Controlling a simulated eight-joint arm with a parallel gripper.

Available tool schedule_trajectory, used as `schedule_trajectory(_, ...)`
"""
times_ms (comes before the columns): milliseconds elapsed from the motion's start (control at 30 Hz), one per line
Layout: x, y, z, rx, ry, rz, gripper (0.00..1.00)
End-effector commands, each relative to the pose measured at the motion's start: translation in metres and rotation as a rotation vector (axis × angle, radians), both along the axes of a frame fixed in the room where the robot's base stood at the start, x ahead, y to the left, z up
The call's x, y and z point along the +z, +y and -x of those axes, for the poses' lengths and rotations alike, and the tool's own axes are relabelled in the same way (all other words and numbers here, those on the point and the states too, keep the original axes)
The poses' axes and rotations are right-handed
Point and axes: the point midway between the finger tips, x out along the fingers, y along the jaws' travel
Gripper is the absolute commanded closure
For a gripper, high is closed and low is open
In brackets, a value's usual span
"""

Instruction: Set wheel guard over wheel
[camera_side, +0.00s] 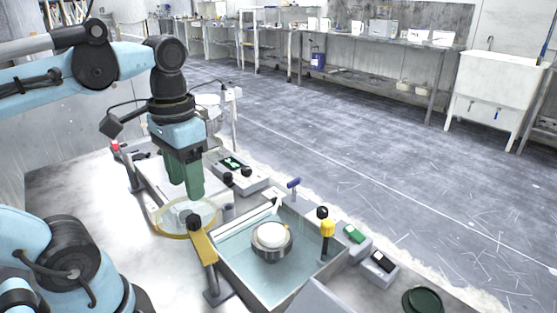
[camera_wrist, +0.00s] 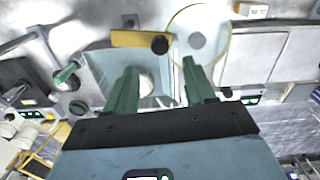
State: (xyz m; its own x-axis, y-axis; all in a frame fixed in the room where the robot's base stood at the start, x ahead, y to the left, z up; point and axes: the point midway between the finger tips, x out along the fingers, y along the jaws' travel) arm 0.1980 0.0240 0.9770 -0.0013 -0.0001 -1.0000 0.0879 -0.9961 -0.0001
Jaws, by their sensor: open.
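The wheel guard (camera_side: 163,229) is a clear disc with a yellow rim on a yellow arm (camera_side: 203,247) with a black knob. It is swung out to the left of the basin, apart from the wheel. The wheel (camera_side: 271,235) is a white disc on a grey round base in the basin, uncovered. My gripper (camera_side: 186,190) points down, open and empty, above the guard in the side view. In the wrist view its green fingers (camera_wrist: 160,68) are spread; the knob (camera_wrist: 159,45) shows beyond them, the guard's ring (camera_wrist: 228,42) to the right. The wheel (camera_wrist: 146,86) is partly hidden by the left finger.
Control boxes (camera_side: 378,263) line the bench's right side. Another basin and clutter stand behind my gripper.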

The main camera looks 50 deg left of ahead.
Motion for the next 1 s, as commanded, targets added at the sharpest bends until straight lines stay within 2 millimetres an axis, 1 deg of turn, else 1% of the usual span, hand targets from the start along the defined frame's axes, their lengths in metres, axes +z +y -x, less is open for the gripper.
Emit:
schedule_trajectory(33, -0.009, 0.0, 0.0, 0.0, 0.0, 0.0, 0.46)
schedule_trajectory(200, -0.036, 0.0, 0.0, 0.0, -0.001, 0.0, 0.46)
schedule_trajectory(333, -0.054, 0.0, 0.0, 0.0, -0.001, 0.0, 0.46)
schedule_trajectory(500, -0.069, 0.0, -0.001, 0.0, -0.002, 0.0, 0.46)
schedule_trajectory(700, -0.077, 0.0, 0.0, 0.0, -0.002, 0.0, 0.46)
schedule_trajectory(967, -0.077, 0.0, 0.0, 0.0, -0.002, 0.0, 0.46)
schedule_trajectory(1000, -0.077, 0.0, 0.0, 0.0, -0.002, 0.0, 0.5)
